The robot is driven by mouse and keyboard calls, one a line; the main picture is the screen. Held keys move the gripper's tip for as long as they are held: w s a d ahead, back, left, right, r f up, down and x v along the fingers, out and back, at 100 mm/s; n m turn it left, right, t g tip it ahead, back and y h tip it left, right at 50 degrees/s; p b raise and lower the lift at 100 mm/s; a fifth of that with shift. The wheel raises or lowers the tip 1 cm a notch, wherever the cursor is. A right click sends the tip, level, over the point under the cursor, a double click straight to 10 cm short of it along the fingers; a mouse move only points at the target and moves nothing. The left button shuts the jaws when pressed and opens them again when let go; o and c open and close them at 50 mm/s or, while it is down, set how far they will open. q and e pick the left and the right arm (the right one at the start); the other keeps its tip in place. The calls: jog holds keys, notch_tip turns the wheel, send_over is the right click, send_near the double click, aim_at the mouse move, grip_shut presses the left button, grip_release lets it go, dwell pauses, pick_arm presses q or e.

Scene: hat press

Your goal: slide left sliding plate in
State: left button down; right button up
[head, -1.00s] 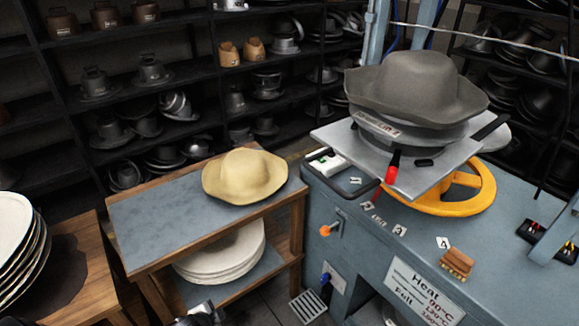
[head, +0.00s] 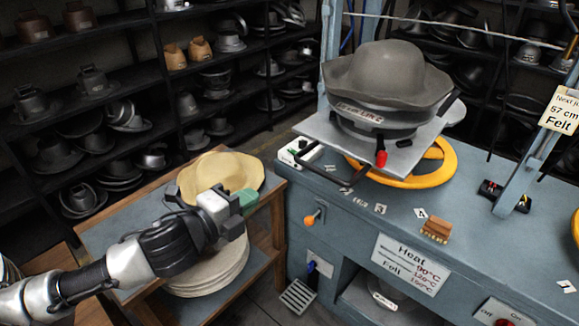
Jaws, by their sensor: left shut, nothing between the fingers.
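The hat press holds a flat grey metal sliding plate (head: 318,128) under a grey felt hat (head: 388,78). The left part of the plate juts out over the bench's left side. A thin dark handle bar (head: 335,180) shows below its front left edge, and a red-tipped lever (head: 381,158) hangs at its front. My left gripper (head: 246,201) is shut and empty. It is over the small side table, in front of the tan hat and left of the plate, clear of both plate and bar. My right gripper is out of view.
A yellow handwheel (head: 430,165) is below the plate. A brush (head: 436,229) and an orange-tipped lever (head: 312,218) are at the bench (head: 350,235).

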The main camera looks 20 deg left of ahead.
pick_arm(q)
jog(key=r+p+x, duration=0.1)
jog(key=p+x, duration=0.3)
jog(key=x, duration=0.8)
jog(key=shift+w, duration=0.25)
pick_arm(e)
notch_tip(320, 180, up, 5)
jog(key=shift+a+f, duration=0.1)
pick_arm(q)
jog(key=shift+d+r, duration=0.1)
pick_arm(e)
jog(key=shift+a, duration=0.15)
